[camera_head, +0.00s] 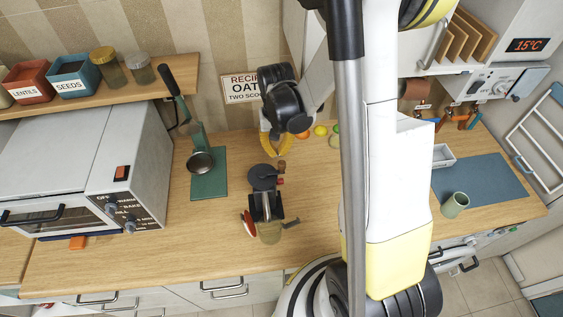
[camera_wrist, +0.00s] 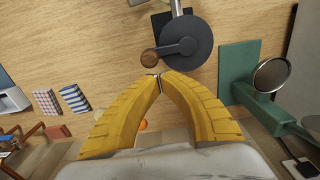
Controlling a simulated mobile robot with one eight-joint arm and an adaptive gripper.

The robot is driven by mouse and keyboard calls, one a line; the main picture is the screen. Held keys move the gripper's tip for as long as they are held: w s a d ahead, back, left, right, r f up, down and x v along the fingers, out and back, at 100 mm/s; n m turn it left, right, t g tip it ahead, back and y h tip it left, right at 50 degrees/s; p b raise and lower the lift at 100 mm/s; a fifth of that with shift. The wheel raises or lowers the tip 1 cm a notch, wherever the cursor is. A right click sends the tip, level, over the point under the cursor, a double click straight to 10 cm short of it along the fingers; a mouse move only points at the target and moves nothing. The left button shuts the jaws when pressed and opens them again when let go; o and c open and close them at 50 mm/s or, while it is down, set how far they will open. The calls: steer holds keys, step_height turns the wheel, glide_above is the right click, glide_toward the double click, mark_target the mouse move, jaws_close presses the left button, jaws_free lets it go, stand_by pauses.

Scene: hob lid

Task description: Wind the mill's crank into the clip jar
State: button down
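The mill (camera_head: 263,183) stands on the counter, dark, with a round grey top; in the wrist view its round top (camera_wrist: 188,40) carries a crank arm ending in a brown knob (camera_wrist: 149,58). The knob (camera_head: 282,165) also shows in the head view. The clip jar (camera_head: 270,232) stands at the mill's front foot, olive-tinted, with a red lid (camera_head: 250,224) swung out to its left. My gripper (camera_wrist: 160,80) has yellow fingers whose tips meet just short of the knob in the picture; nothing clear shows between them. In the head view my gripper (camera_head: 272,150) is behind the mill. The jar's contents cannot be made out.
A green stand with a metal cup (camera_head: 201,162) is left of the mill, beside the toaster oven (camera_head: 80,175). Fruit (camera_head: 321,130) lies near the wall. A blue mat (camera_head: 490,182) and green cup (camera_head: 455,204) are at right.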

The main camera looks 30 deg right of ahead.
step_height(320, 180, down, 3)
steer(key=b, duration=0.2)
steer(key=shift+r+b, duration=0.1)
steer(key=shift+b, duration=0.25)
